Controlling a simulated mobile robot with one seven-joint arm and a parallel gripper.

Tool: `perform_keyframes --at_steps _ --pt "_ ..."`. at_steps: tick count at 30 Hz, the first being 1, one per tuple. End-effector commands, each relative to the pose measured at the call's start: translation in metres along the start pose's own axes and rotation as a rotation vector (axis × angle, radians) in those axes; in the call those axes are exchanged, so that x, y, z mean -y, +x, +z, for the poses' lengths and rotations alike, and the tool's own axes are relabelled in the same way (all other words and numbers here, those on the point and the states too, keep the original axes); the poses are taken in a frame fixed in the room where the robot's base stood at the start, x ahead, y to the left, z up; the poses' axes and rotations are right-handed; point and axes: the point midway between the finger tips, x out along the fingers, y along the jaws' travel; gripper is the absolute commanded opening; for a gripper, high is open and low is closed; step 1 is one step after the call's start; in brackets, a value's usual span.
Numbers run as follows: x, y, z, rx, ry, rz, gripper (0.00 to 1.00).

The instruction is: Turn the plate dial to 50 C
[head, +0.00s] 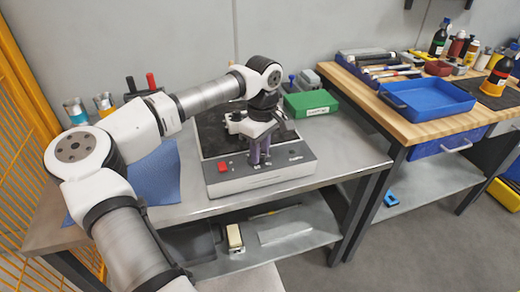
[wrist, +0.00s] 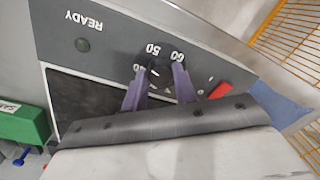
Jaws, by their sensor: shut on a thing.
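The hot plate (head: 262,183) stands on the metal bench, with a dark top and a grey front panel. Its black dial (wrist: 158,72) sits between the purple fingers of my gripper (wrist: 160,84) in the wrist view. The scale marks 50 and 60 show beside the dial, and another number is partly covered by a finger. A light pointer mark shows on the dial, but I cannot tell exactly which value it meets. In the head view my gripper (head: 260,152) reaches down to the panel and hides the dial. It is shut on the dial.
A red switch (head: 222,167) is on the panel's left, and a READY lamp (wrist: 82,45) shows in the wrist view. A green box (head: 310,104) stands behind the plate. A blue cloth (head: 155,173) lies to the left. A blue tray (head: 428,98) is on the wooden bench.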

Motion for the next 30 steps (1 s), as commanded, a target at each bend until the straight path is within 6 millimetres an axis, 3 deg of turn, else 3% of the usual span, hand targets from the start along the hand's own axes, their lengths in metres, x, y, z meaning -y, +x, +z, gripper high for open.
perform_keyframes --at_steps 15,30 --pt "-0.0002 -0.0007 0.0007 -0.022 0.401 0.002 0.05" --pt "0.0001 -0.0008 0.0008 -0.028 0.518 0.002 0.05"
